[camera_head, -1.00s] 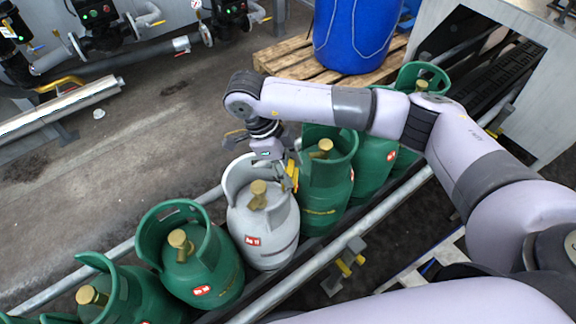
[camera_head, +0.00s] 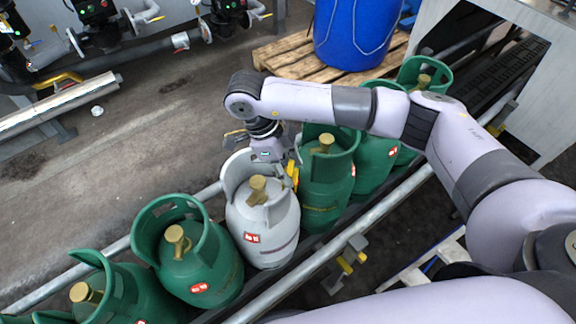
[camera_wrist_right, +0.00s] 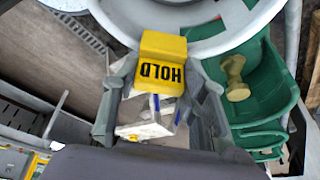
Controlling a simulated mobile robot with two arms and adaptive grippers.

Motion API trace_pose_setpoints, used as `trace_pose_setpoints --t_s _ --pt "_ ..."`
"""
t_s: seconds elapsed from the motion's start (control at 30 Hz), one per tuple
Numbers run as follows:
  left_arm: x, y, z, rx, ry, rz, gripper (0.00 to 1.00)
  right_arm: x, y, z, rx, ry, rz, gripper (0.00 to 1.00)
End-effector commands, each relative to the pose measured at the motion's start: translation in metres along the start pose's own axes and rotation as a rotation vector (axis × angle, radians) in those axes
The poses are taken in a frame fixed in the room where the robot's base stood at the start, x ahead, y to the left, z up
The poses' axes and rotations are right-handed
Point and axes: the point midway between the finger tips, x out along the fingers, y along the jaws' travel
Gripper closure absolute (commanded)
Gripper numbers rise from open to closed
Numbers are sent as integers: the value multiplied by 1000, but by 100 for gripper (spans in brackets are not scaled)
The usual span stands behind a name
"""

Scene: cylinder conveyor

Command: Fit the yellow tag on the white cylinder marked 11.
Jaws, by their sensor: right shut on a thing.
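The white cylinder (camera_head: 263,228) stands upright in the row, with a red label marked 11, a brass valve and an open collar. My right gripper (camera_head: 286,168) is at the right side of its collar. In the right wrist view, the gripper (camera_wrist_right: 160,95) is shut on the yellow tag (camera_wrist_right: 160,62), which bears the word HOLD. The tag's far end overlaps the white collar (camera_wrist_right: 215,40) in that view. I cannot tell whether it is hooked on or only touching. In the head view the tag is mostly hidden by the gripper. My left gripper is not in view.
Green cylinders stand close on both sides of the white one, at left (camera_head: 200,262) and right (camera_head: 326,195). A grey rail (camera_head: 290,283) runs along the row's near side. A blue drum (camera_head: 355,35) stands on a wooden pallet (camera_head: 285,60) behind.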

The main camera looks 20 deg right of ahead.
Motion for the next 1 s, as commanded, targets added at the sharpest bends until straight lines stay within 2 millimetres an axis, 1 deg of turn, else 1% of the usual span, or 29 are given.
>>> trace_pose_setpoints --t_s 0.2,0.23,0.53,0.57,0.87,0.97,1.0 --pt "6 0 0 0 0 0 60 6 0 2 1 0 0 85" --pt "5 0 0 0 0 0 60 5 0 2 1 0 0 59" --pt "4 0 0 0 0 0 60 5 0 2 0 0 0 39" --pt "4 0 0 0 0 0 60 5 0 2 0 0 0 37" --pt "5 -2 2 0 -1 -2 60 4 0 2 0 0 0 37" --pt "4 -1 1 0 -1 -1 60 -4 0 2 0 -1 -1 37" --pt "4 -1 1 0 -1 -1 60 -9 0 2 -1 -1 -2 37"
